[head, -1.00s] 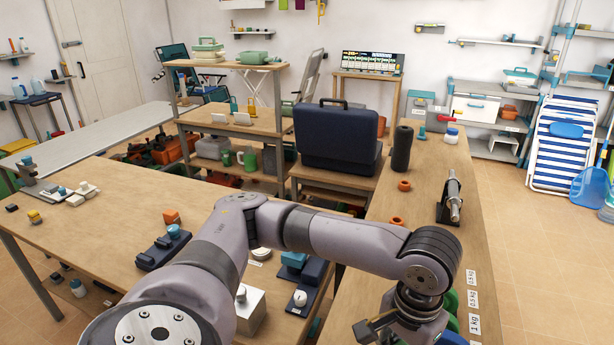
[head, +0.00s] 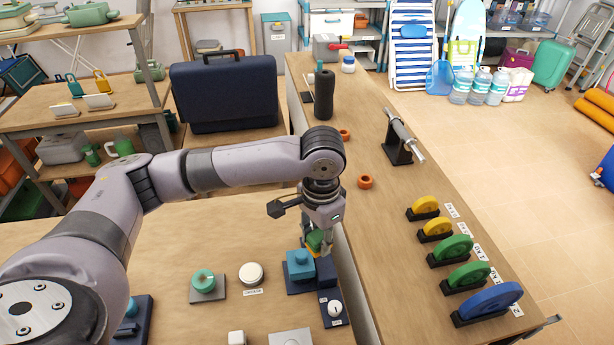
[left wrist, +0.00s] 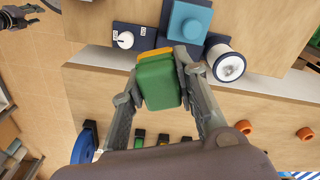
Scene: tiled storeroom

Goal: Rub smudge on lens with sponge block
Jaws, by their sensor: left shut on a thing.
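My left gripper (head: 318,246) is shut on the sponge block (head: 315,240), which is green with a yellow-orange layer. The sponge block also shows between the fingers in the left wrist view (left wrist: 158,82). No smudge can be made out. My right gripper is not in the head view; a dark part at the wrist view's top left may be it.
A light blue block on a navy base (head: 300,264) stands close by the gripper, with a white knob (head: 334,309) in front. A green round piece (head: 203,281) and a white disc (head: 251,273) lie left. Weight plates (head: 486,300) line the right bench. A gap separates table and bench.

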